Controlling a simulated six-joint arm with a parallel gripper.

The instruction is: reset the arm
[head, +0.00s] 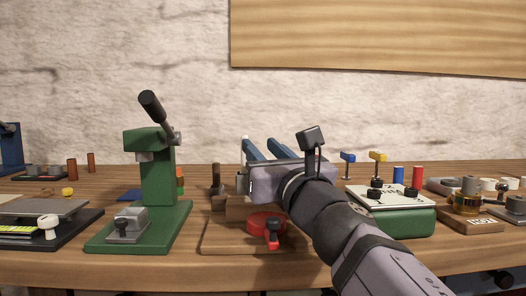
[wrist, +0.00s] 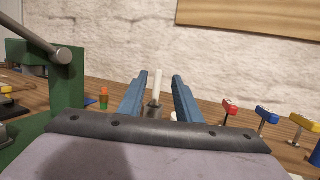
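My gripper (head: 258,141) reaches over the middle of the workbench, its two blue fingers pointing away toward the wall. In the wrist view the fingers (wrist: 158,82) stand clearly apart, so it is open. An upright white rod (wrist: 157,86) on a dark base appears between the fingers in that view. I cannot tell its distance from them, but nothing is seen gripped. My arm comes in from the lower right of the head view and hides part of the bench.
A green press (head: 158,180) with a dark lever stands left of my gripper. A red knob (head: 266,222) sits on a wooden board below it. A green box (head: 403,219) with a pale top is to the right. Small parts crowd the far right; the stone wall is behind.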

